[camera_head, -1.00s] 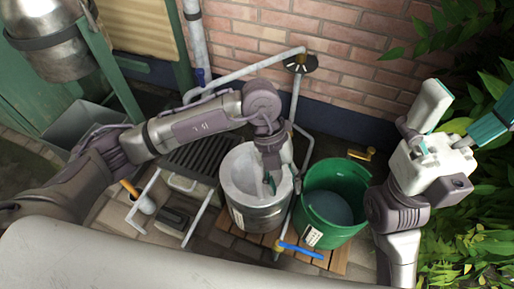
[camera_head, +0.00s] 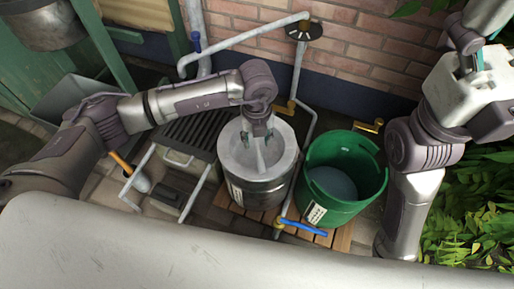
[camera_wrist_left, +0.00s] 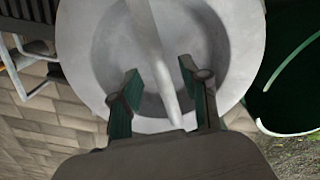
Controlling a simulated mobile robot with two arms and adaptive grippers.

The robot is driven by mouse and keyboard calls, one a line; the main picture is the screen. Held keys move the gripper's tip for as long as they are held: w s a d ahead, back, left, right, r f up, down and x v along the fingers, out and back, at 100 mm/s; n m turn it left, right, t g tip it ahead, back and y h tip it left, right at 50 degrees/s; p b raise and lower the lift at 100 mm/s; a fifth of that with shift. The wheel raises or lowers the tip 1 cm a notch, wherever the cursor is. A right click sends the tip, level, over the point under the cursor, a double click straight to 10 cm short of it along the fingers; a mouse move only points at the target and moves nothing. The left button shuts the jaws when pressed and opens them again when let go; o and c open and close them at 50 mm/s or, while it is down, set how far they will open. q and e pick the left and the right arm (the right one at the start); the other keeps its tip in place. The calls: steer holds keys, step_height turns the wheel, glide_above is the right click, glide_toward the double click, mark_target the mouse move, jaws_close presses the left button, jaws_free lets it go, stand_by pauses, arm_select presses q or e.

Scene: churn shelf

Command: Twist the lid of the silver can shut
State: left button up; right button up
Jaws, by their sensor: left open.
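The silver can (camera_head: 262,188) stands upright on wooden slats in the middle of the head view. Its pale grey lid (camera_head: 279,146) lies on top, with a recessed centre and a raised bar across it. The lid (camera_wrist_left: 245,40) fills much of the left wrist view. My left gripper (camera_head: 257,146) is over the lid, pointing down. In the left wrist view its open fingers (camera_wrist_left: 160,78) stand on either side of the bar (camera_wrist_left: 158,50), with gaps on both sides. My right gripper (camera_head: 474,75) is raised at the right; its fingertips are not clear.
A green bucket (camera_head: 374,183) stands close to the can's right. A blue-handled tap (camera_head: 303,227) is in front. A ribbed grate (camera_head: 190,130) lies left of the can. A grey pipe (camera_head: 240,42) and a brick wall (camera_head: 345,60) are behind.

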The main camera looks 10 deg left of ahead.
mark_target(257, 144)
arm_select(q)
steer(key=shift+f+b, duration=0.5)
steer(key=shift+f, duration=1)
jaws_close()
